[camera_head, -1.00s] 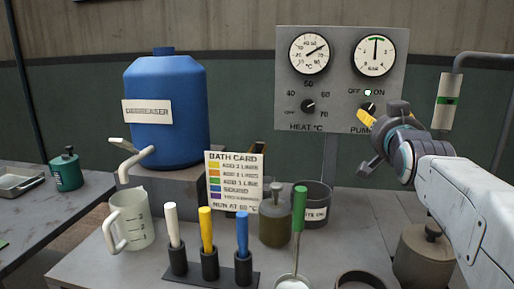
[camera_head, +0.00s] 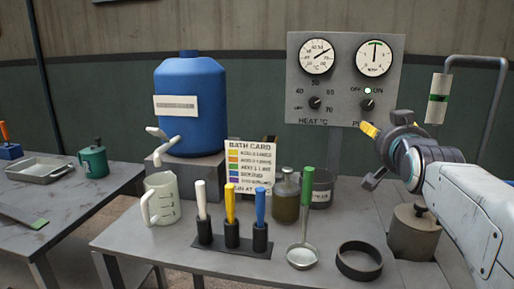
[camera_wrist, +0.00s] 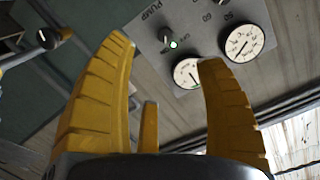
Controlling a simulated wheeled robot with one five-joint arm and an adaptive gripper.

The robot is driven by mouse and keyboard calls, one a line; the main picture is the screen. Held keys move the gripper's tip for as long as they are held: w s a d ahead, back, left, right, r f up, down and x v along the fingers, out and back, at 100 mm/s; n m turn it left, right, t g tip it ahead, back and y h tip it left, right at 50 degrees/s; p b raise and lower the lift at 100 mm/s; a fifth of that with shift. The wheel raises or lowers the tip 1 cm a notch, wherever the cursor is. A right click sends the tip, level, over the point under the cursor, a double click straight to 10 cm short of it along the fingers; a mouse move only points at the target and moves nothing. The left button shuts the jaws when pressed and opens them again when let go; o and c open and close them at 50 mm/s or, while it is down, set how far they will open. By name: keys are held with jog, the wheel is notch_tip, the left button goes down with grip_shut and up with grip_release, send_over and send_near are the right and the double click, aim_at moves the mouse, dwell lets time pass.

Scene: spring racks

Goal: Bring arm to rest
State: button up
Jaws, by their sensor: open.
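My gripper (camera_wrist: 165,75) is open, with nothing between its yellow fingers in the wrist view. In the head view my gripper (camera_head: 368,152) is at the right, in front of the lower part of the grey control panel (camera_head: 340,100). The panel carries two round gauges, a heat knob (camera_head: 315,103) and a pump knob (camera_head: 367,104). A small light (camera_head: 367,90) above the pump knob glows. The wrist view shows the pump knob and gauges beyond the fingers, apart from them.
A blue degreaser drum (camera_head: 190,125) stands at the back. A jug (camera_head: 161,199), a rack of handled tools (camera_head: 232,248), a bath card (camera_head: 249,165), a ladle (camera_head: 303,255), a black ring (camera_head: 359,261) and a lidded pot (camera_head: 411,235) crowd the bench. A second table (camera_head: 60,205) is at left.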

jog(key=s+a+f+n+g+y+p, duration=0.1)
jog(key=s+a+f+n+g+p, duration=0.1)
jog(key=s+p, duration=0.4)
jog(key=s+a+f+n+g+y+p, duration=0.1)
jog(key=s+a+f+g+p, duration=0.3)
jog(key=s, duration=1.1)
jog(key=s+a+f+n+g+y+p, duration=0.1)
jog(key=s+a+f+n+g+p, duration=0.2)
jog(key=s+g+p, duration=0.3)
jog(key=s+a+f+p, duration=0.1)
jog(key=s+p, duration=0.3)
jog(key=s, duration=0.1)
jog(key=shift+f+g, duration=0.15)
jog(key=shift+g, duration=0.25)
